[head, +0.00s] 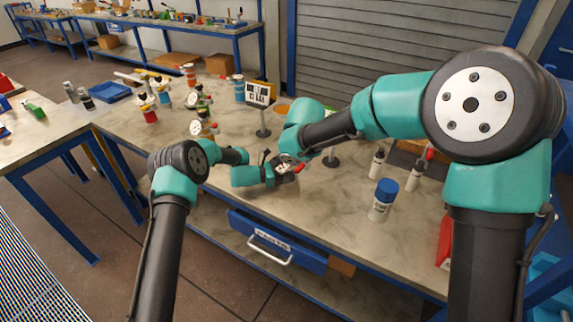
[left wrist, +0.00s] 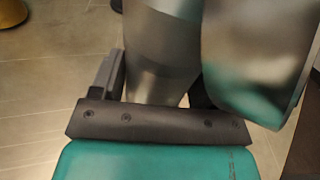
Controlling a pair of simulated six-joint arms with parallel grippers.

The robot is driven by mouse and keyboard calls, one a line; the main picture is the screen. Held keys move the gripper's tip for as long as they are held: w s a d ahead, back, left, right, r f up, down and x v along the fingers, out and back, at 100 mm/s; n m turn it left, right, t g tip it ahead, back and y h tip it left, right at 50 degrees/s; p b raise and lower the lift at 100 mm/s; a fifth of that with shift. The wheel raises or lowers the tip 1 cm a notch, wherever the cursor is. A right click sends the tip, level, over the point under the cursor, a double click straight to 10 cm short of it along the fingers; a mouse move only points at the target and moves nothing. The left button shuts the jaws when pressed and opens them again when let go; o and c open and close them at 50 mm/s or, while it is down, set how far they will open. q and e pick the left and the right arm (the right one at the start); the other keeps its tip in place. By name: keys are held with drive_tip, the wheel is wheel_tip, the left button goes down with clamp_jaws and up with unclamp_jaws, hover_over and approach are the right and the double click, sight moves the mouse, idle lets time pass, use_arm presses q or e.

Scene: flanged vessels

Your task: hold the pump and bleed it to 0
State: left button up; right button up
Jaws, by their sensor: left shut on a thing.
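The pump (head: 285,169) is a small item with a pale round gauge face and a red part, at the middle of the bench in the head view. My left gripper (head: 275,173) is shut on it from the left. My right gripper (head: 290,158) is at the pump from above and behind, and its teal wrist hides part of it. I cannot tell whether its fingers are open or shut. The gauge reading is too small to make out. The left wrist view shows large grey metallic shapes close up above a dark bracket; I cannot tell what they are.
Several flanged vessels with gauges (head: 196,127) stand at the back left of the bench. A display on a stand (head: 258,94) is behind my grippers. A blue-capped bottle (head: 383,200) stands to the right. A blue drawer (head: 275,243) is below the front edge. Bench front left is clear.

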idle(0.4)
use_arm(q)
drive_tip(key=o, duration=0.9)
drive_tip(key=v, duration=1.2)
